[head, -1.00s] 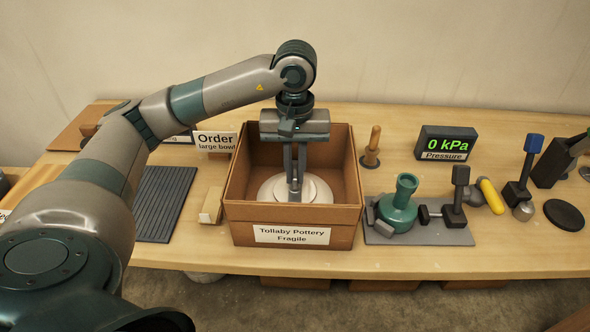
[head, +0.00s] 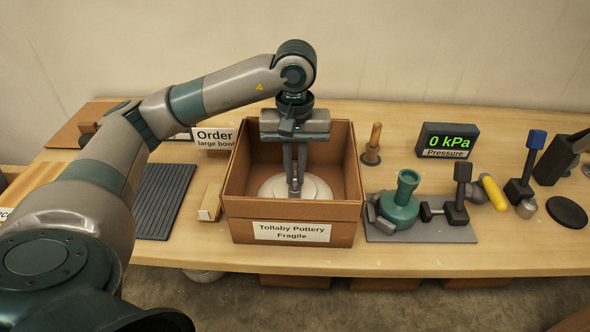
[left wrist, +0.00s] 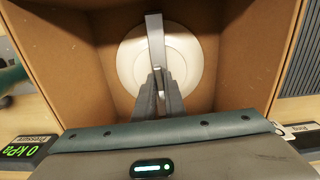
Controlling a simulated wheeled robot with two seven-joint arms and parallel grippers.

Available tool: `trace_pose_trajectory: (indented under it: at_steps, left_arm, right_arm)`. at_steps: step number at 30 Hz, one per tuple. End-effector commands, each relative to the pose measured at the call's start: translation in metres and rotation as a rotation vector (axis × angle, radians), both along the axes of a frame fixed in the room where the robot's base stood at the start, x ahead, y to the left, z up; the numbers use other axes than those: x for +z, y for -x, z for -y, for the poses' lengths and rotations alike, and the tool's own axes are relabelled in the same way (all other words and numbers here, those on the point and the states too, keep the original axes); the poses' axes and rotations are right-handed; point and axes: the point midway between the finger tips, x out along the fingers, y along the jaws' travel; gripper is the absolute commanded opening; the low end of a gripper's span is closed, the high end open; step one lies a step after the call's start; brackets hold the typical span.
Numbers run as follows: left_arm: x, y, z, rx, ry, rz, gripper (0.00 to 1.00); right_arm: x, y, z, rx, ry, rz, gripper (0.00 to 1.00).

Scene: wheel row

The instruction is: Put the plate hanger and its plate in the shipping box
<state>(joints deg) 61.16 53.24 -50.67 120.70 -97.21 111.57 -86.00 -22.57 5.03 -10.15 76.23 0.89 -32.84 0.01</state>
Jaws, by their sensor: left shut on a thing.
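The shipping box (head: 345,215) is an open brown carton labelled "Tollaby Pottery Fragile" on the bench. The round white plate (head: 313,188) is inside it, low down, and lies nearly flat; it also shows in the left wrist view (left wrist: 190,62). The plate hanger looks like a grey bar (left wrist: 154,32) crossing the plate. My left gripper (head: 296,188) reaches down into the box and is shut on the hanger; its fingers show in the left wrist view (left wrist: 160,75). Whether the plate touches the box floor is hard to tell. My right gripper is not in view.
An "Order large bowl" sign (head: 213,138), a ribbed dark mat (head: 163,203) and a small tan block (head: 211,203) are left of the box. A wooden-handled tool (head: 373,145), a green flask-like fixture (head: 400,205) and a pressure display (head: 447,142) are to its right.

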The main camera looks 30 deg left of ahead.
Motion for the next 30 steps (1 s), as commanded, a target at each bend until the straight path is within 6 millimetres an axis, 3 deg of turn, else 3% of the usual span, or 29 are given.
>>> trace_pose_trajectory:
  at_steps: [8, 9, 11, 23, 30]
  left_arm:
    - [-0.003, 0.000, 0.000, 0.000, 0.000, 0.001, 0.00]
    - [-0.002, 0.000, 0.000, 0.000, 0.000, 0.001, 0.20]
    - [-0.002, 0.000, 0.000, 0.000, 0.000, 0.001, 0.32]
    - [0.000, 0.000, 0.000, 0.000, 0.000, 0.001, 0.32]
    - [0.020, -0.001, 0.000, -0.001, 0.001, 0.003, 0.32]
  right_arm:
    - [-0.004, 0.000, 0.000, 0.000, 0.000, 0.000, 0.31]
    - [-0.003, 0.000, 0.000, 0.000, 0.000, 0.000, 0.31]
    - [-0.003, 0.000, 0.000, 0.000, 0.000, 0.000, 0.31]
    - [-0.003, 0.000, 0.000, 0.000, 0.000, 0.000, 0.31]
    - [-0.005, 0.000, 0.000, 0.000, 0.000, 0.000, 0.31]
